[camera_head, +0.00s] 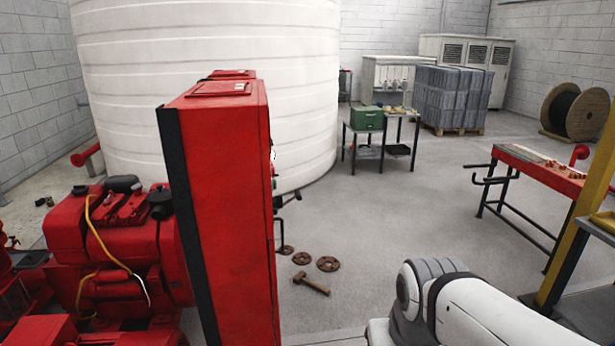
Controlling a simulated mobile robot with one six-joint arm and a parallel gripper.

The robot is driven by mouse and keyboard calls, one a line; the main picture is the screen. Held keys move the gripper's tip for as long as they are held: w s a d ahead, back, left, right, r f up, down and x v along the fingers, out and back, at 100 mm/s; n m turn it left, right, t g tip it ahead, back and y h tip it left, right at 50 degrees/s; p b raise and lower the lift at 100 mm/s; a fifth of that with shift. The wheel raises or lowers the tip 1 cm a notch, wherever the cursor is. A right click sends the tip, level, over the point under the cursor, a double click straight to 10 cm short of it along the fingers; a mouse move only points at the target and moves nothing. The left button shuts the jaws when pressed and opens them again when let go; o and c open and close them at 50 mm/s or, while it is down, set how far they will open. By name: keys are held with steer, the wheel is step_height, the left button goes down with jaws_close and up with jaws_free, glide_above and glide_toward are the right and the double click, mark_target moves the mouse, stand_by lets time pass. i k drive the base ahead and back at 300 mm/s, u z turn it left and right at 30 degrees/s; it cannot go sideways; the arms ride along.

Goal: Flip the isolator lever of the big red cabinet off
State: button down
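The big red cabinet (228,200) stands upright left of the middle, with its narrow side and black edge strip towards me. Its front faces right and is seen almost edge-on. A small dark handle-like part (287,198) sticks out from that front, and a dark bracket shape shows below it. I cannot tell which part is the isolator lever or how it is set. My white and grey arm shows at the bottom right, apart from the cabinet. My gripper is out of the picture.
A red engine (120,250) adjoins the cabinet's left. A hammer (311,283) and rusty discs (328,264) lie on the floor to its right. A red-topped bench (540,170) and yellow post (580,210) stand right. A white tank (210,40) is behind. The middle floor is clear.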

mark_target(297, 195)
steer(key=z, duration=0.15)
steer(key=i, duration=1.9)
steer(key=u, duration=0.4)
